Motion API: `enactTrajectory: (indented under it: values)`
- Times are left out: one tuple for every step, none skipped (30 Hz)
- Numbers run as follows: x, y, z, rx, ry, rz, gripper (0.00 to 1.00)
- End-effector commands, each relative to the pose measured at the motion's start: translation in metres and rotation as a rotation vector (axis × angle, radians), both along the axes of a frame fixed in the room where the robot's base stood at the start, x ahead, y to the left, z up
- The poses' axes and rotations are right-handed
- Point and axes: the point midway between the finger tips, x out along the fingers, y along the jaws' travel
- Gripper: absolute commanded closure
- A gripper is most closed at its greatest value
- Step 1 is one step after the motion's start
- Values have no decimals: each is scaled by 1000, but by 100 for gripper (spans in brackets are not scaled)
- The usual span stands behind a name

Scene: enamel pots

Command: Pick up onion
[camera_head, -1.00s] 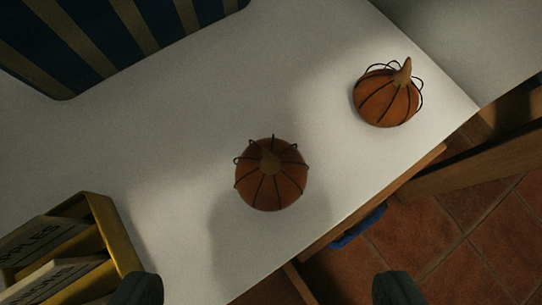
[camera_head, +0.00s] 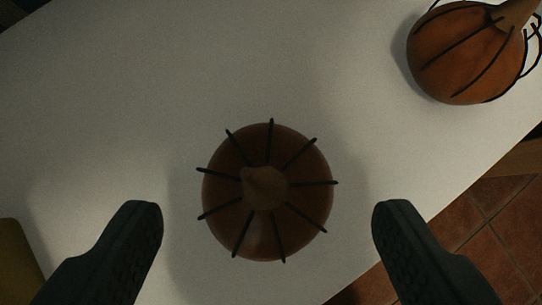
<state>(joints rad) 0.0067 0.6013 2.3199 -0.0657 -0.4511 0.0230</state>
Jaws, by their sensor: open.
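An onion (camera_head: 262,225), round and orange-brown with thin dark lines and a pale stem stub, stands on the white table (camera_head: 150,110). I see it from almost straight above. My gripper (camera_head: 267,215) is open, with one dark finger left of the onion and one right of it. There are gaps between both fingers and the onion, and nothing is held. A second onion (camera_head: 462,55) of the same look, with a longer stem, lies at the upper right, partly cut off by the picture edge.
The table's edge runs diagonally at the lower right, with a red tiled floor (camera_head: 475,245) beyond it. A yellow crate (camera_head: 15,265) shows at the lower left edge. The table at the upper left is clear.

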Motion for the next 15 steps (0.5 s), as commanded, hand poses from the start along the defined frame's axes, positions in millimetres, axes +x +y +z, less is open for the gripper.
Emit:
enactTrajectory:
  values:
    - [3, -1, -6, 0, 2, 0, 27]
    - [5, -1, -9, 0, 2, 0, 27]
    - [8, -1, -13, 0, 2, 0, 27]
    - [10, -1, -15, 0, 2, 0, 27]
    - [12, 0, -17, 0, 1, 0, 27]
    - [14, 0, -19, 0, 1, 0, 27]
    - [15, 0, -21, 0, 1, 0, 27]
    - [16, 0, -22, 0, 1, 0, 27]
    - [17, 0, -24, 0, 1, 0, 27]
    - [17, 0, -24, 0, 1, 0, 27]
    - [18, 0, -25, 0, 1, 0, 27]
    - [18, 0, -25, 0, 1, 0, 27]
    - [18, 0, -25, 0, 1, 0, 27]
    - [18, 0, -25, 0, 0, 0, 27]
    - [18, 0, -25, 0, 0, 0, 27]
